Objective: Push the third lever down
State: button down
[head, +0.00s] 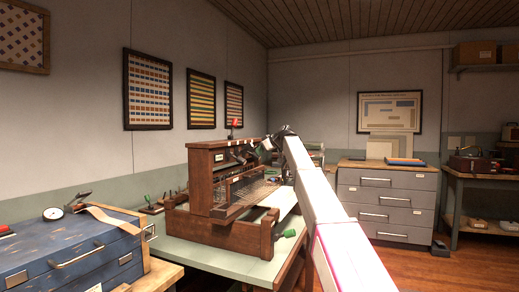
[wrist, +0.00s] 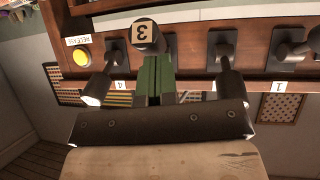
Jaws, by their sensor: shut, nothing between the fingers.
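The wooden lever cabinet (head: 199,183) stands on the pale green table in the head view. In the wrist view, a row of dark levers sits on its wooden front. The knob marked 3 (wrist: 145,34) is just past my fingertips, higher in the picture than the knobs on either side, the left knob (wrist: 96,90) and the right knob (wrist: 231,84). My gripper (wrist: 160,65) has green fingers held together, with nothing between them. It also shows small at the cabinet's upper right in the head view (head: 267,144). I cannot tell whether the fingertips touch the third lever.
A yellow button (wrist: 82,58) with a release label is left of the levers in the wrist view. Another lever knob (wrist: 314,40) is at the right edge. A blue chest (head: 75,255) stands front left, and grey drawers (head: 387,200) stand to the right.

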jog(key=shift+f, duration=0.5)
dwell(0.3)
